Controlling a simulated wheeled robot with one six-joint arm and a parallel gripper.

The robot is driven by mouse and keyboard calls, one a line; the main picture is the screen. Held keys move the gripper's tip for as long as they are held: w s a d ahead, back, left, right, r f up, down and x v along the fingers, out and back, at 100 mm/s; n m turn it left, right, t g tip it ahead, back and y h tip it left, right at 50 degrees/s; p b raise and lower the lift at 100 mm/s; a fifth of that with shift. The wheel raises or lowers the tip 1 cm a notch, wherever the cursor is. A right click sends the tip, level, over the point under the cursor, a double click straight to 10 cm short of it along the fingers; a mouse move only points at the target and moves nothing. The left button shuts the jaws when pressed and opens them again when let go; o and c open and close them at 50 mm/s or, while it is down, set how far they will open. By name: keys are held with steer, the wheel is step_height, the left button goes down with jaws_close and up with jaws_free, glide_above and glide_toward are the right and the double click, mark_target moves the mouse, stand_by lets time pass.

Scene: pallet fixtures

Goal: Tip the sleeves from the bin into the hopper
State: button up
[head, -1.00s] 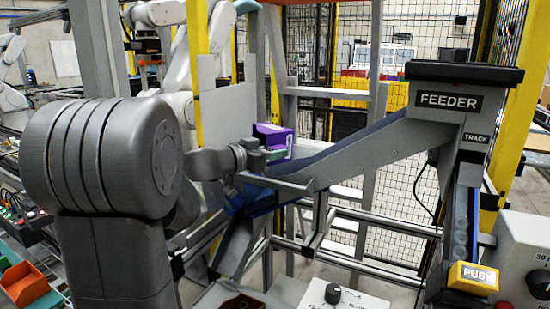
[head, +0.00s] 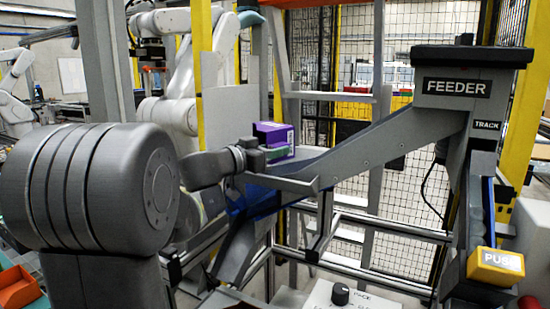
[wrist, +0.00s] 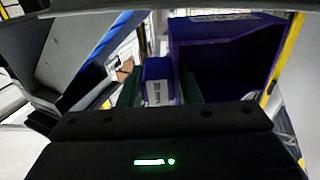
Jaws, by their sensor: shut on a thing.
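A purple bin (head: 274,136) is held up beside the sloping grey chute of the feeder, near its lower left end. My gripper (head: 256,157) is shut on the bin's near side. In the wrist view the bin (wrist: 218,35) is large at the upper right, its open mouth dark inside. The green finger pads of my gripper (wrist: 162,92) show on either side of a purple part with a white label. No sleeves can be made out. The feeder's black-rimmed top (head: 472,57) stands at the right, likely the hopper; its inside is hidden.
A yellow PUSH button (head: 496,266) is at the lower right. A control box with a black knob (head: 340,293) stands at the bottom. Grey rails and a blue-lined trough (head: 258,204) lie below the bin. An orange tray (head: 18,289) is at lower left.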

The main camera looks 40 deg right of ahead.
mark_target(269, 177)
steer(key=shift+s+a+f+h+b, duration=0.1)
steer(key=shift+a+f+h+b, duration=0.45)
steer(key=shift+b, duration=2.95)
steer(key=shift+a+f+h+b, duration=0.1)
steer(key=shift+h+b, duration=0.75)
steer(key=shift+b, duration=2.65)
steer(key=h+b, duration=0.1)
steer(key=b, duration=0.4)
steer(key=f+h+b, duration=0.1)
steer(key=b, duration=0.4)
steer(key=h+b, duration=0.1)
steer(key=b, duration=0.4)
steer(key=shift+a+f+t, duration=0.25)
steer(key=shift+a+t, duration=0.05)
steer(key=shift+f+h+b, duration=0.2)
steer(key=shift+h+b, duration=0.4)
steer(key=shift+h, duration=0.1)
steer(key=shift+a+f+h, duration=0.1)
steer(key=shift+a+h, duration=0.1)
steer(key=shift+h, duration=0.4)
